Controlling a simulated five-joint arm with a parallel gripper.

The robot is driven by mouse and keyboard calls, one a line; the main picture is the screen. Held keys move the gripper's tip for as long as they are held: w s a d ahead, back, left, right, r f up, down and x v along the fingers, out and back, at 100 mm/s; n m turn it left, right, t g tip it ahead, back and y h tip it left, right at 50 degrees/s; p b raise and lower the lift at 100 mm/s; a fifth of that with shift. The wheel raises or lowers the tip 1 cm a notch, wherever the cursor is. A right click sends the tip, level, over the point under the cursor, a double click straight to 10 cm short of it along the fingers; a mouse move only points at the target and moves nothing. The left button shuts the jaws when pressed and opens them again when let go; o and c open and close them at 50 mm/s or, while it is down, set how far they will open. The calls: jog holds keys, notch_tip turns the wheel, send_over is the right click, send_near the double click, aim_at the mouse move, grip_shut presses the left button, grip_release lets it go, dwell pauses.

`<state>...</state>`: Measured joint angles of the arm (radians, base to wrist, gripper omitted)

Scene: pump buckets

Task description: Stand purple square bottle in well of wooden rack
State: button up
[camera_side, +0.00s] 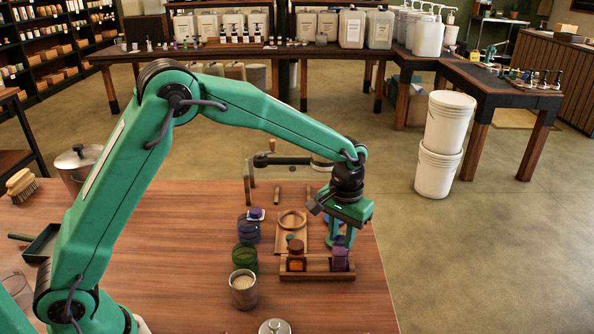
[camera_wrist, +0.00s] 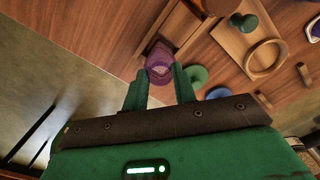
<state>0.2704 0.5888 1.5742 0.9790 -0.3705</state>
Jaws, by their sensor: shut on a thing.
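The purple square bottle (camera_side: 340,259) is upright at the right end of the wooden rack (camera_side: 312,275). Its lower part is hidden behind the rack's front rail, so I cannot tell if its base touches the well floor. My gripper (camera_side: 343,237) points down over it and is shut on its upper part. In the wrist view, the purple bottle (camera_wrist: 159,59) sits between the two green fingertips (camera_wrist: 160,76), at the end of the rack (camera_wrist: 181,24).
An amber bottle (camera_side: 297,257) stands in the rack left of the purple one. A green glass (camera_side: 244,257), blue glass (camera_side: 248,231) and metal tin (camera_side: 243,290) stand to the left. A wooden board with a ring (camera_side: 292,220) lies behind. The table's right edge is close.

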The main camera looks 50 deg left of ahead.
jog(key=shift+f, duration=0.95)
dwell(1.0)
jog(key=o, duration=1.1)
jog(key=shift+r, duration=3.5)
jog(key=shift+r, duration=0.1)
